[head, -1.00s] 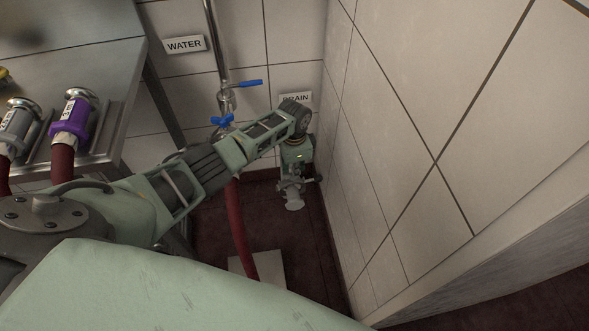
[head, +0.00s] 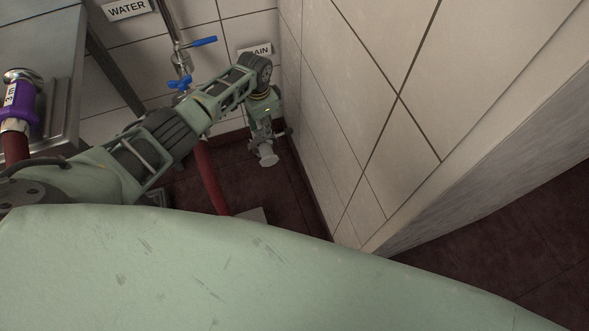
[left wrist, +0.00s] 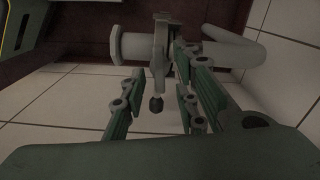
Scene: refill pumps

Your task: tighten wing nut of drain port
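The drain port (head: 268,159) is a grey pipe end low in the corner, under the DRAIN sign, which my arm partly covers. In the left wrist view the grey drain pipe (left wrist: 130,46) has a flange and a clamp (left wrist: 160,50) around it. The clamp's bolt ends in a small dark piece, apparently the wing nut (left wrist: 157,104). My left gripper (head: 264,132) reaches down at the port. In the left wrist view its green fingers (left wrist: 160,80) are open, one on each side of the clamp bolt, with visible gaps. My right gripper is not in view.
A tiled wall (head: 350,120) stands close on the right of the port. A water pipe with blue valve handles (head: 204,41) and a red hose (head: 210,178) are to the left. A metal table (head: 40,60) holds a purple coupling (head: 20,103).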

